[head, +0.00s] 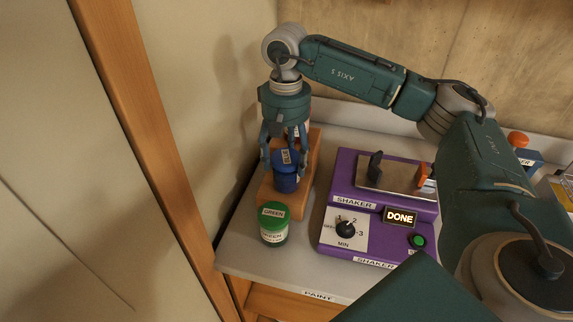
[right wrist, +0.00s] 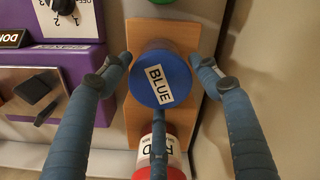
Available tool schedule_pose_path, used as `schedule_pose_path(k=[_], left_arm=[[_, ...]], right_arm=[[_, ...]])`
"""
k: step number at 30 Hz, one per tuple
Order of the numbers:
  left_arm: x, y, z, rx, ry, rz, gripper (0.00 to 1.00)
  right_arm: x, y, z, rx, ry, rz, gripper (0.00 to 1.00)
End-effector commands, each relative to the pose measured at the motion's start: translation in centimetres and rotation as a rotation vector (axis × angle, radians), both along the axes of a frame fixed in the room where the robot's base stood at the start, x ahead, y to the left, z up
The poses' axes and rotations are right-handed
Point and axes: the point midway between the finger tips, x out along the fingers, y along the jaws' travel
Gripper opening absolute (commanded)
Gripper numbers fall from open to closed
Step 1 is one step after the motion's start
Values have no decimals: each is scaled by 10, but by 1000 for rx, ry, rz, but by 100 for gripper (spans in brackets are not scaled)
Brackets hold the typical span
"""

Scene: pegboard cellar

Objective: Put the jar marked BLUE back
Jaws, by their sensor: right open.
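The blue jar (head: 287,183), its lid marked BLUE, stands upright on a wooden board (head: 297,206) at the left of the table. In the right wrist view the blue lid (right wrist: 152,72) faces the camera, over the board (right wrist: 137,118). My right gripper (head: 284,160) is over the jar from above, its fingers open and spread around it. In the wrist view the fingers (right wrist: 165,62) stand to the left, right and below the lid; I cannot tell whether any touches. My left gripper is not in view.
A red jar (right wrist: 171,150) stands on the board beside the blue one, partly hidden by a finger. A green jar (head: 274,224) stands on the table in front. The purple shaker (head: 330,215) at right reads DONE; its plate is empty. A wall is close on the left.

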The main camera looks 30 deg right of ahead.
Motion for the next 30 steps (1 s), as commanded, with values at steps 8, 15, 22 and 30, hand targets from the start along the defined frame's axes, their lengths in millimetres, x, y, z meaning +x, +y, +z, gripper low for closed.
schedule_pose_path(k=[8,15,22,30], left_arm=[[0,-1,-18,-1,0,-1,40],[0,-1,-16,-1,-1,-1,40],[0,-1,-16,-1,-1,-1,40],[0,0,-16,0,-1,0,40]], right_arm=[[2,1,60,0,-5,0,62],[1,0,94,0,-2,1,62],[1,0,98,-1,0,0,62],[1,0,98,-1,0,1,62]])
